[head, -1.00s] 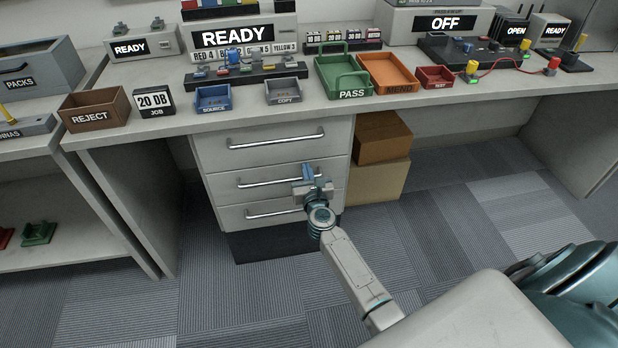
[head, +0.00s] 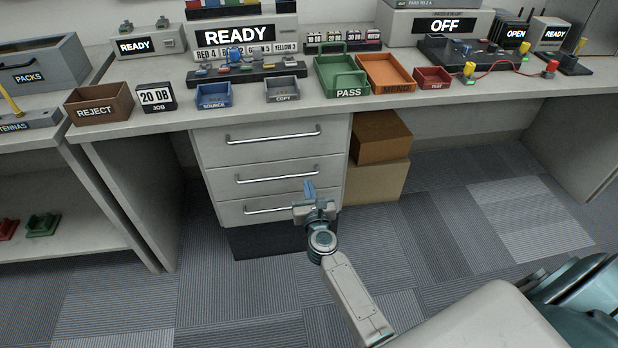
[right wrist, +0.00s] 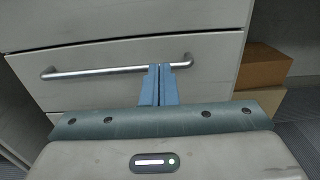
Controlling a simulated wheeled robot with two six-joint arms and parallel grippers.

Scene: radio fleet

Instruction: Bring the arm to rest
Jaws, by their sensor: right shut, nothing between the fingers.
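My right gripper (head: 309,190) shows in the head view in front of the grey drawer unit (head: 262,158) under the bench. Its blue fingers are shut and empty. In the right wrist view the fingers (right wrist: 160,85) are pressed together, with a drawer's bar handle (right wrist: 110,71) behind them. I cannot tell the exact gap between the fingers and the drawer front. My left gripper is not in view.
The bench top (head: 330,112) above holds a brown REJECT bin (head: 99,103), a green PASS tray (head: 342,76), an orange MEND tray (head: 388,74) and other devices. Two cardboard boxes (head: 380,138) stand right of the drawers. The carpet (head: 440,240) in front is clear.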

